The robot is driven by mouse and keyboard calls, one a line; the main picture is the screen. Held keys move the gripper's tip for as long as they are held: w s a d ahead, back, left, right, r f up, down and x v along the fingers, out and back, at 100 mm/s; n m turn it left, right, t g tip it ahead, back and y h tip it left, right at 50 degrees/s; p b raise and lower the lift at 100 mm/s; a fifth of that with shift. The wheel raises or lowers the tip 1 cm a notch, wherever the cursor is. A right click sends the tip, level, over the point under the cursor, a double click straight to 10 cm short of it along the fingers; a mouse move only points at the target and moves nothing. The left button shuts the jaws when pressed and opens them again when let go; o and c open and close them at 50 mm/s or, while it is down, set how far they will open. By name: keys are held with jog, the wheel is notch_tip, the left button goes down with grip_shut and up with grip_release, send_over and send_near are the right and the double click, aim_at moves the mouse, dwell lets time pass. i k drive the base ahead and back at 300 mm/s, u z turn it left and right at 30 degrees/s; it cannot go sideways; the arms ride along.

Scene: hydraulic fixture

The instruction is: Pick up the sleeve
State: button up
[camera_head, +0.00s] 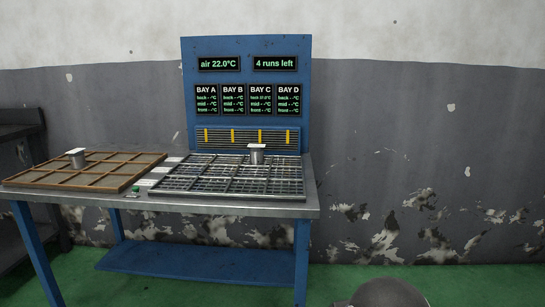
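Two small silver pieces stand on the workbench, each with a wide flat top over a narrower body. One silver piece (77,158) is upright in the left part of the brown tray. The other silver piece (257,155) is upright at the back of the metal grid, right of its middle, below the BAY C readout. I cannot tell from this view which of them is the sleeve. My gripper is not in view. A dark rounded part at the bottom edge seems to be mine.
The brown divided tray (131,180) lies left of the metal grid (235,190) on the bench (310,205). Pale cards and a green button (136,189) sit between them. A blue panel (248,75) with readouts stands behind. Green floor lies right of the bench.

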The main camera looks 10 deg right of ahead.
aim_at(257, 151)
jog(key=z, duration=0.25)
jog(key=i, duration=0.7)
jog(key=u, duration=0.9)
